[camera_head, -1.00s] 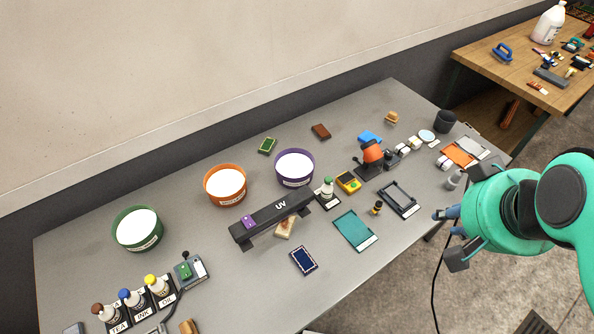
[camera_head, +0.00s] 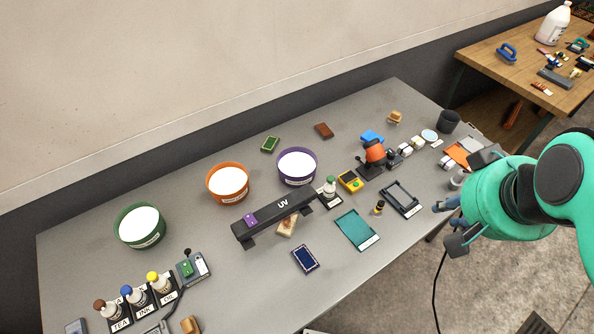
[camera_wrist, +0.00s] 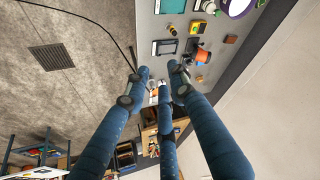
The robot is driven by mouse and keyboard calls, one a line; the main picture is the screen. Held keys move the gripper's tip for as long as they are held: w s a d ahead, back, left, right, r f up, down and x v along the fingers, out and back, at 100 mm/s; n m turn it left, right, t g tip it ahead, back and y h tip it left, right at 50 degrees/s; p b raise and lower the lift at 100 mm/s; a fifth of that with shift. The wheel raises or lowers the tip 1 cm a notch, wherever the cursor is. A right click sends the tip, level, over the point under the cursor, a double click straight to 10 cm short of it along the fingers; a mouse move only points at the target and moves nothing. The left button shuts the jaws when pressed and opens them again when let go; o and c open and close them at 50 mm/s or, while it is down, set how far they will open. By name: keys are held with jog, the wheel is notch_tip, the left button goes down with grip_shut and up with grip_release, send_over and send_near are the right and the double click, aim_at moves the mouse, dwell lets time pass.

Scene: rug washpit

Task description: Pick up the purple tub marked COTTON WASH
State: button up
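The purple tub (camera_head: 298,180) stands upright on the grey table, right of the orange tub and behind the black UV lamp. It has white contents and a pale label on its front, too small to read. Part of it shows at the top right edge of the wrist view (camera_wrist: 224,9). My gripper (camera_head: 452,224) is over the table's right front edge, well to the right of the tub and apart from it. Its blue fingers (camera_wrist: 160,78) are spread, with nothing held between them.
An orange tub (camera_head: 228,196) and a green tub (camera_head: 140,239) stand left. The UV lamp (camera_head: 275,217) lies in front of the purple tub, with a green-capped bottle (camera_head: 330,187) close to its right. An orange-topped device (camera_head: 375,154) and a black frame (camera_head: 401,197) stand nearer my gripper.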

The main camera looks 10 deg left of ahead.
jog(key=w+a+f+g, duration=0.15)
jog(key=w+a, duration=0.25)
jog(key=w, duration=0.4)
jog(key=w+a+f+y, duration=0.1)
jog(key=w+a+f, duration=0.15)
jog(key=w, duration=0.45)
jog(key=w+a+f+g, duration=0.1)
jog(key=w+a, duration=0.4)
jog(key=w, duration=0.3)
jog(key=w+a+f+g, duration=0.1)
jog(key=w+a+f, duration=0.6)
jog(key=f, duration=0.3)
jog(key=w+a+f+g, duration=0.2)
jog(key=w+a+f, duration=0.5)
jog(key=a+f, duration=0.2)
notch_tip(320, 180, down, 3)
jog(key=shift+w+r+n, duration=0.2)
jog(key=shift+w+n, duration=0.1)
jog(key=shift+w, duration=0.1)
notch_tip(320, 180, down, 9)
jog(key=b, duration=0.1)
jog(key=shift+a+r, duration=0.2)
jog(key=shift+a, duration=0.15)
